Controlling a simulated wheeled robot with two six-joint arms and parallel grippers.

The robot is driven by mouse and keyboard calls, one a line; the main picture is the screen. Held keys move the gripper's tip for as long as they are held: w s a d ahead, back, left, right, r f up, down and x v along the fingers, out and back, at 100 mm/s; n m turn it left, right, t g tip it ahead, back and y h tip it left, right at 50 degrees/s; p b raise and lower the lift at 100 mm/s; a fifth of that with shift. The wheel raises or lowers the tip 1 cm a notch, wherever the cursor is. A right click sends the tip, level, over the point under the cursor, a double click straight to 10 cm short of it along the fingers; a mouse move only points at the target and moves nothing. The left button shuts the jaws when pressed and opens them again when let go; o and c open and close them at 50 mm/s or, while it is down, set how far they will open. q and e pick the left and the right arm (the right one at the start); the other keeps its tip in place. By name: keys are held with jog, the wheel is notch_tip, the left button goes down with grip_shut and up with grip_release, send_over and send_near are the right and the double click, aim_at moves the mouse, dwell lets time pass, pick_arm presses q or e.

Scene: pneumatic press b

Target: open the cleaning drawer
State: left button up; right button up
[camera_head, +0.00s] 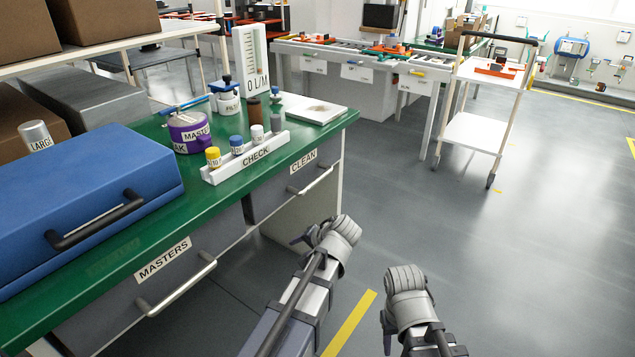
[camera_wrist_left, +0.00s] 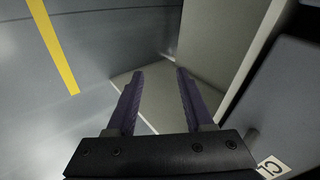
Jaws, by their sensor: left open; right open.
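The cleaning drawer (camera_head: 303,176) is the front marked CLEAN under the green bench top in the head view. It looks shut, with a light bar handle (camera_head: 316,181) across it.
The MASTERS drawer (camera_head: 165,285) with its own handle (camera_head: 178,287) is nearer on the left. A blue case (camera_head: 80,200), a CHECK rack (camera_head: 245,160) and a white pad (camera_head: 310,108) stand on the bench. The floor to the right is clear up to a white trolley (camera_head: 480,130).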

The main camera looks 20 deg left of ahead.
pick_arm(q)
jog(key=w+d+r+m+t+y, duration=0.1)
jog(key=w+r+m+t+y, duration=0.15)
jog(key=w+r, duration=0.35)
jog(key=m+t+y, duration=0.2)
jog(key=t, duration=0.2)
send_near(319, 181)
jog(key=r+x, duration=0.1)
jog(key=x, duration=0.2)
jog(key=shift+f+b+x, duration=0.2)
jog(key=shift+b+x, duration=0.05)
jog(key=shift+x, duration=1.1)
jog(key=shift+f+b+x, duration=0.15)
jog(key=shift+b+x, duration=0.05)
jog(key=shift+x, duration=1.15)
jog(key=shift+f+b+x, duration=0.2)
jog(key=shift+b+x, duration=0.05)
jog(key=shift+x, duration=1.1)
grip_shut()
